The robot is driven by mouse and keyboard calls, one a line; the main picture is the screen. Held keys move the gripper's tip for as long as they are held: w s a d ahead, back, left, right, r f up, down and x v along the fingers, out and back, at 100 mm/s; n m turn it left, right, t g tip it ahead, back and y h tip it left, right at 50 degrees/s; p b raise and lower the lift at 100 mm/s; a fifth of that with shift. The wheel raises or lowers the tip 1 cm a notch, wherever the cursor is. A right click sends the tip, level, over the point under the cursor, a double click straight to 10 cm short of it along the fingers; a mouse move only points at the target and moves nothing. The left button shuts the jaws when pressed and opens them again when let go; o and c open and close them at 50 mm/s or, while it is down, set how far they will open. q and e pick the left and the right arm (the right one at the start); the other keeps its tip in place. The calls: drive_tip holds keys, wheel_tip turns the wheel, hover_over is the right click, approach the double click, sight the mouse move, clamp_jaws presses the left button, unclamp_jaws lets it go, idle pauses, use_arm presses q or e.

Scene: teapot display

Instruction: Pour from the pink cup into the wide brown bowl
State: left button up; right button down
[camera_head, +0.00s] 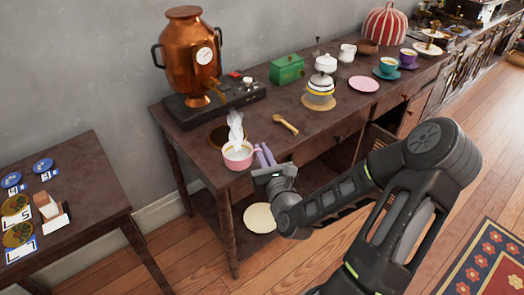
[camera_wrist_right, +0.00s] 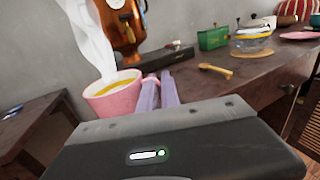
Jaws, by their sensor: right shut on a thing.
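The pink cup (camera_head: 238,162) is upright near the table's front left corner, with white steam rising from it. In the right wrist view the pink cup (camera_wrist_right: 113,102) holds a yellowish liquid. My right gripper (camera_head: 262,156) comes from the right, its pale purple fingers shut on the cup's handle side; the fingers also show in the wrist view (camera_wrist_right: 156,90). A round, dark brown bowl (camera_head: 213,133) is just behind the cup, partly hidden by cup and steam. I cannot tell whether the cup touches the table. My left gripper is not in view.
A copper samovar (camera_head: 188,58) stands on a black base (camera_head: 225,98) behind the bowl. A wooden spoon (camera_head: 286,125) lies right of the cup. A green box (camera_head: 287,69) and a glass pot (camera_head: 320,88) stand farther right. A smaller brown bowl (camera_head: 368,48) is at the back.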

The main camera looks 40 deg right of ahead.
idle(0.5)
drive_tip(key=w+a+r+n+y+p, duration=0.1)
drive_tip(key=w+a+r+y+p, duration=0.1)
drive_tip(key=w+a, duration=0.2)
drive_tip(key=w+a+r+n+t+y+p, duration=0.1)
drive_tip(key=w+a, duration=0.3)
drive_tip(key=a, duration=0.7)
drive_tip(key=w+a+r+n+y+p, duration=0.2)
drive_tip(key=w+a+r+y+p, duration=0.1)
drive_tip(key=a, duration=0.4)
drive_tip(key=shift+w+a+y, duration=0.4)
drive_tip(key=shift+w, duration=0.2)
